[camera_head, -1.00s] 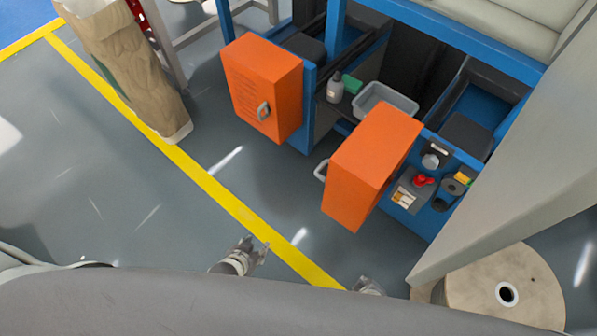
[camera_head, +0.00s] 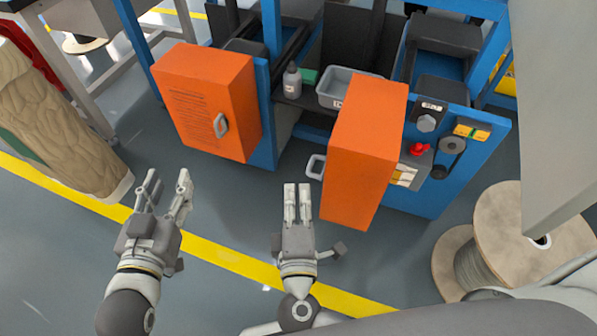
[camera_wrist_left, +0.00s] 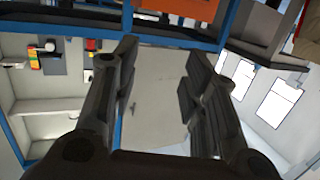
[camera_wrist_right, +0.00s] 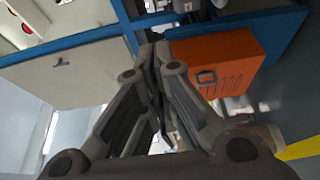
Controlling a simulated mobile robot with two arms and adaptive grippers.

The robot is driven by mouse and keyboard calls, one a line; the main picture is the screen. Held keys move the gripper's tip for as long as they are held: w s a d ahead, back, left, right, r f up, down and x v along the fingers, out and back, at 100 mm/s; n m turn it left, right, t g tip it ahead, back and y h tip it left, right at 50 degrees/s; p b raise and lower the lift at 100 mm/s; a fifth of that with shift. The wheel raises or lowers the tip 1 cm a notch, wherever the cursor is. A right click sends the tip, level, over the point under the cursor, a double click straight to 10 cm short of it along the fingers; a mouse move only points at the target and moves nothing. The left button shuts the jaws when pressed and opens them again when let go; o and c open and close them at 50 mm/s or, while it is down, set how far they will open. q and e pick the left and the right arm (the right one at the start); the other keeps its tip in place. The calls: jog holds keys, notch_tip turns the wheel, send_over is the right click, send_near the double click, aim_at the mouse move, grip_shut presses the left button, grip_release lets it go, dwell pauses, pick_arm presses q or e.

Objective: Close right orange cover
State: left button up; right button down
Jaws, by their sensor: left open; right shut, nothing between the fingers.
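The right orange cover (camera_head: 365,135) stands swung out from the blue machine frame, open, in the head view. Its grey handle (camera_head: 316,167) is on its left side. The left orange cover (camera_head: 207,100) also stands out, with its handle (camera_head: 221,126) facing me. My right gripper (camera_head: 297,190) is shut and empty, left of and below the right cover's handle, apart from it. My left gripper (camera_head: 168,185) is open and empty, farther left, below the left cover. An orange cover with a handle (camera_wrist_right: 225,60) shows in the right wrist view; I cannot tell which.
A grey tray (camera_head: 345,88) and a bottle (camera_head: 292,80) sit between the covers. A red knob (camera_head: 419,149) is right of the right cover. A wooden spool (camera_head: 515,235) stands at the right. The floor around the yellow line (camera_head: 230,260) is open.

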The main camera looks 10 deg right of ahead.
jog(key=x, duration=1)
pick_arm(q)
notch_tip(320, 180, up, 6)
jog(key=d+t+h+b, duration=0.1)
jog(key=t, duration=0.2)
jog(key=shift+t, duration=0.3)
pick_arm(e)
jog(key=shift+s+d, duration=0.55)
jog(key=shift+d, duration=0.3)
jog(key=shift+s+d, duration=0.55)
jog(key=shift+d, duration=0.35)
pick_arm(q)
jog(key=shift+w+r, duration=0.1)
pick_arm(e)
jog(key=shift+r, duration=0.1)
jog(key=shift+s, duration=0.15)
